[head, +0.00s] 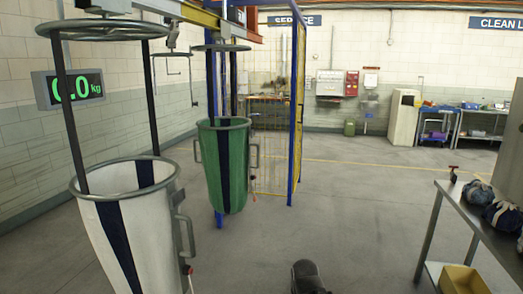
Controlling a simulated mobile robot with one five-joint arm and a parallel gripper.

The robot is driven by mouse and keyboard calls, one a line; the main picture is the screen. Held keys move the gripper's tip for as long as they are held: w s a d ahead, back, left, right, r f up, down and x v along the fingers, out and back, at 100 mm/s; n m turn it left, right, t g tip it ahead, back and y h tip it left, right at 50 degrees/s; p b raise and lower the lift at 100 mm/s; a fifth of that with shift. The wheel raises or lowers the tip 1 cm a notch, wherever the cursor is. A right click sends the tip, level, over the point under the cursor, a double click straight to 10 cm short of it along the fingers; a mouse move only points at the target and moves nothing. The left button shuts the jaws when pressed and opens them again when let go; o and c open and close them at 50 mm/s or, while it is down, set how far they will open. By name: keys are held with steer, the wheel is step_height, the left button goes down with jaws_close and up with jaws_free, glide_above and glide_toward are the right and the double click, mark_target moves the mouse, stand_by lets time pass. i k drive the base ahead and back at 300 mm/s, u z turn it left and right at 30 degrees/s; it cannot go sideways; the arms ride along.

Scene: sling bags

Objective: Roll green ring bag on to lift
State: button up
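The green bag (224,167) hangs upright in the middle left, with a grey ring around its mouth, a dark vertical stripe and grey side handles. Dark straps run up from it to a round hanger ring (221,48) under the overhead rail (205,15). Behind it is a frame of blue posts (295,105) with yellow mesh; I cannot tell if this is the lift. My gripper's fingers are not visible. A dark rounded part at the bottom centre seems to be my arm.
A white bag (150,235) with a dark stripe hangs closer at the left, under a larger ring (102,30). A scale display (75,88) reads 0.0 kg. A metal table (480,225) with dark bundles stands at the right. The middle floor is clear.

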mark_target(224, 143)
steer(key=z, duration=0.4)
steer(key=i, duration=1.75)
steer(key=u, duration=0.7)
steer(key=i, duration=1.3)
steer(key=u, duration=0.9)
